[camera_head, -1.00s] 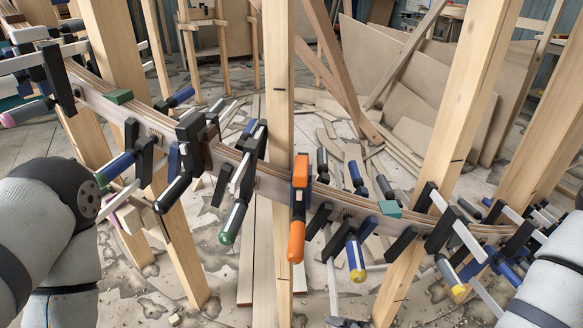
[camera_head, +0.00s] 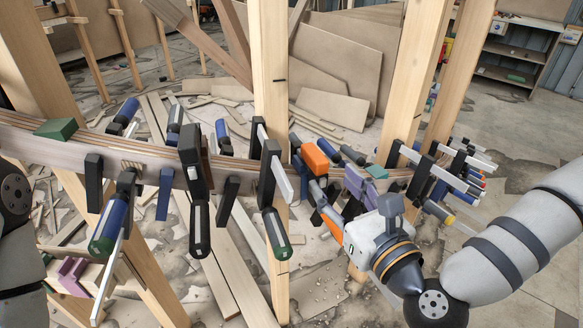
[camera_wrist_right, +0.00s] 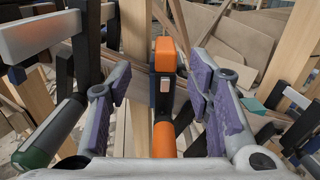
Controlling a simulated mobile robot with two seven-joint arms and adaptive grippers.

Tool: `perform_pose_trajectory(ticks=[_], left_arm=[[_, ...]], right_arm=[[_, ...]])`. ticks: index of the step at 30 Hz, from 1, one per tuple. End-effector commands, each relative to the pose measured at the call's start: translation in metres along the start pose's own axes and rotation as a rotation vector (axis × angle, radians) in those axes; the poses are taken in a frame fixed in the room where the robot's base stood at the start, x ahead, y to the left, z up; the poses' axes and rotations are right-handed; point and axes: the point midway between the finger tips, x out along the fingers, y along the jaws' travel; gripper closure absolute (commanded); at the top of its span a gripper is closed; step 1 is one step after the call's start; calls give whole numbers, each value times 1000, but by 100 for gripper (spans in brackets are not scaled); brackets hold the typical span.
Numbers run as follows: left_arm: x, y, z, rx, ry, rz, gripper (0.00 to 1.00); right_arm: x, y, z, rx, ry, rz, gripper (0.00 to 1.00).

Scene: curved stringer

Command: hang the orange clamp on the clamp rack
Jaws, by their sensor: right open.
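The orange clamp (camera_head: 316,157) sits on the curved wooden stringer (camera_head: 235,172), just right of the middle post, with its orange handle hanging in front. My right gripper (camera_head: 336,190) is at the clamp, open, with purple-padded fingers. In the right wrist view, the clamp (camera_wrist_right: 163,70) stands upright between the two spread fingers of the right gripper (camera_wrist_right: 160,85), with visible gaps on both sides. The gripper hides part of the clamp in the head view. My left gripper is out of view; only a left arm link shows. I cannot make out a separate clamp rack.
Several dark clamps crowd the stringer, including a green-tipped one (camera_head: 278,235) close left of the orange clamp and a cluster (camera_head: 440,175) to the right. Upright wooden posts (camera_head: 271,80) stand along it. Sheets and offcuts (camera_head: 335,60) lie behind.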

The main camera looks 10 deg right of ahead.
Motion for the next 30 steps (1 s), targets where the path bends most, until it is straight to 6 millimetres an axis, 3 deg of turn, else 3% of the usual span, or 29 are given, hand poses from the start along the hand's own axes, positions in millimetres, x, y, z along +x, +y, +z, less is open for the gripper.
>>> perform_pose_trajectory(ticks=[4,9,21,30], left_arm=[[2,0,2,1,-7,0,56],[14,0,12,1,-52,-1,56],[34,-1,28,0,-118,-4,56],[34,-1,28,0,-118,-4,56]], right_arm=[[9,-4,4,21,-17,-13,53],[48,-4,-1,23,-8,-13,53],[113,-4,0,21,-9,-11,53],[122,-4,6,20,-14,-11,56]])
